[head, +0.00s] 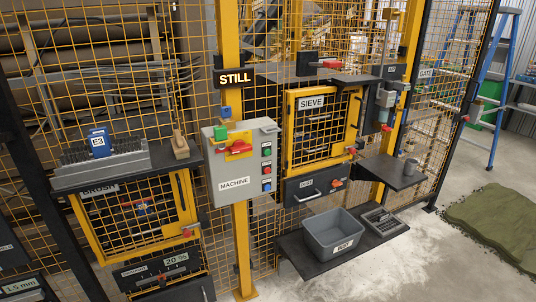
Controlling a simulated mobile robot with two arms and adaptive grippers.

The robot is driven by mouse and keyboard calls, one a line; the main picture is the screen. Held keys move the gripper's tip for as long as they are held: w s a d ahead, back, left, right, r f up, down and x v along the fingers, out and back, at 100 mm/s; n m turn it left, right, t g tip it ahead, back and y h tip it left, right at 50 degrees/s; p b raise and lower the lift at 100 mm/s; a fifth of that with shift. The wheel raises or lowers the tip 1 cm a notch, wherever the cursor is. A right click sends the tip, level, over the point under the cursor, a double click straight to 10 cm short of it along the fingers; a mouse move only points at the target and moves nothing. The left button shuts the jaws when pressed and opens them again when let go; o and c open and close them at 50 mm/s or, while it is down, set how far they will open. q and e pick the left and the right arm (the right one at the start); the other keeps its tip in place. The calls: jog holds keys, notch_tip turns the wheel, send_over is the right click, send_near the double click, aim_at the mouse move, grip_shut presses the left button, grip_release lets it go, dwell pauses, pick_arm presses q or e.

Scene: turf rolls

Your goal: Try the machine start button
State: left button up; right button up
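The grey control box (228,182), labelled MACHINE, is fixed to a yellow post at the middle of the head view. A column of small buttons runs down its right side: a green button (267,151), a red button (267,169) and a blue one (267,186). Their labels are too small to read. A red rotary handle (238,147) sits on a yellow plate on the box front. Above it, a lit sign (234,79) reads STILL. Neither of my grippers is in view.
The SIEVE door (323,128) is right of the box, with a DUST drawer below. A grey bin (333,232) stands on a low shelf. Left, a shelf (128,176) holds a brush and a block marked E3. Yellow mesh fencing surrounds the machine.

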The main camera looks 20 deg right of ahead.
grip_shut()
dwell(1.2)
